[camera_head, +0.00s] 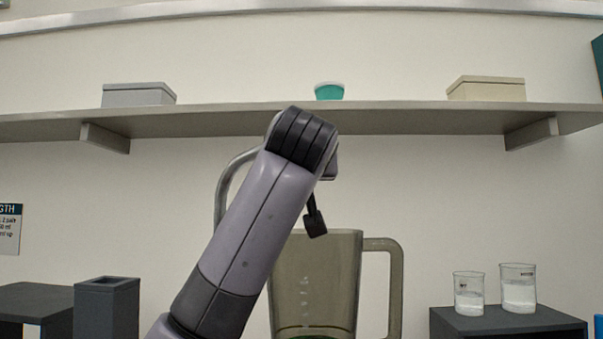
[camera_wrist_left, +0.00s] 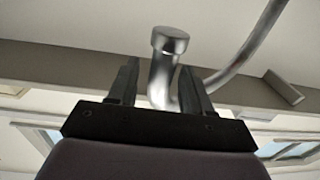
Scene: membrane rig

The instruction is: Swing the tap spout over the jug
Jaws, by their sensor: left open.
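The tap spout (camera_head: 222,190) is a bent metal tube. In the head view it arches up behind my left arm, which hides its outlet end. In the left wrist view its capped end (camera_wrist_left: 170,42) shows, with the tube between my left gripper's fingers. My left gripper (camera_wrist_left: 160,80) is open around the tube; I cannot tell whether either finger touches it. In the head view only a dark finger of the left gripper (camera_head: 316,222) shows below the wrist, in front of the jug's top. The jug (camera_head: 335,275) is translucent, olive, upright, with its handle on the right. My right gripper is not in view.
A shelf (camera_head: 400,119) runs behind, holding a grey box (camera_head: 138,95), a green cup (camera_head: 329,92) and a cream box (camera_head: 486,89). Two beakers (camera_head: 468,295) (camera_head: 517,290) stand on a dark block (camera_head: 500,322) at right. A dark open box (camera_head: 106,308) is at left.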

